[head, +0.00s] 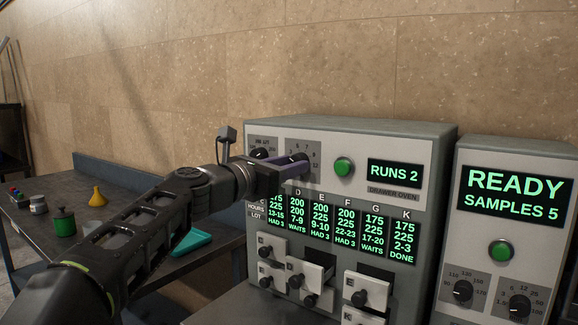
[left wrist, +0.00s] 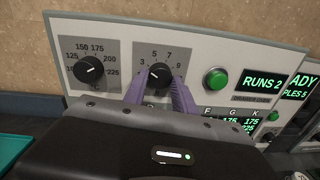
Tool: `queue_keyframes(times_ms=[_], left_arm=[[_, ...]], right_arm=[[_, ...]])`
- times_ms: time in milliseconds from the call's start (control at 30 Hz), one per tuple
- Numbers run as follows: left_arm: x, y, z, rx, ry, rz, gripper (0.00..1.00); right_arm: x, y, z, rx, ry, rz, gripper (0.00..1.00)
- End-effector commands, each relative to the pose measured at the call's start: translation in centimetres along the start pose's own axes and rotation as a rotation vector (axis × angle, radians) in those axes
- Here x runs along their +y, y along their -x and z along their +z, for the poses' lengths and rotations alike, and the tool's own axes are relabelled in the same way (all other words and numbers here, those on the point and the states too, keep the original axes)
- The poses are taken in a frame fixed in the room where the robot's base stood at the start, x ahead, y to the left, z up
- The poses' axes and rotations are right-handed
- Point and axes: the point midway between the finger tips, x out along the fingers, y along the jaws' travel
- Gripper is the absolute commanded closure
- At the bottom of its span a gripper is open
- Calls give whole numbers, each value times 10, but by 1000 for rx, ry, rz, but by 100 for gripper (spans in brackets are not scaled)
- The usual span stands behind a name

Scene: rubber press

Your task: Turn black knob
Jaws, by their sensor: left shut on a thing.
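The drawer oven (head: 430,160) has two black knobs on dial plates at its upper left. In the left wrist view, the right-hand black knob (left wrist: 157,75), with a scale including 3, 5, 7 and 9, sits between the purple fingers of my left gripper (left wrist: 160,88). The left-hand black knob (left wrist: 89,70), with a scale from about 125 to 225, is free. In the head view my left gripper (head: 298,166) is at the right-hand dial, shut on its knob and mostly hiding it. My right gripper is not in view.
A green button (head: 343,167) and a RUNS 2 display (head: 395,172) are right of the gripper. Drawers with black pulls, some projecting, are below. A second machine (head: 515,155) with two dials (head: 463,291) stands at right. A side bench (head: 120,228) holds small containers.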

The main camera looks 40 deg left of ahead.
Motion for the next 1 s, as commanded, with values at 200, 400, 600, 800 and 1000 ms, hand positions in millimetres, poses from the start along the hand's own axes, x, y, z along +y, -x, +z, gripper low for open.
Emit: queue_keyframes(times_ms=[200, 400, 600, 800, 1000], left_arm=[[0, 0, 0, 0, 0, 0, 100], [0, 0, 0, 0, -4, -1, 100], [0, 0, 0, 2, -36, -1, 100], [-1, 0, 0, 6, -123, -3, 100], [-1, 0, 0, 14, -267, -4, 100]], right_arm=[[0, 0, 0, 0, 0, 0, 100], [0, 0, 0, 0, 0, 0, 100], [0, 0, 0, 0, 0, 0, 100], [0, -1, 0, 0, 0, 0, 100], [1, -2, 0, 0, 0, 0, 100]])
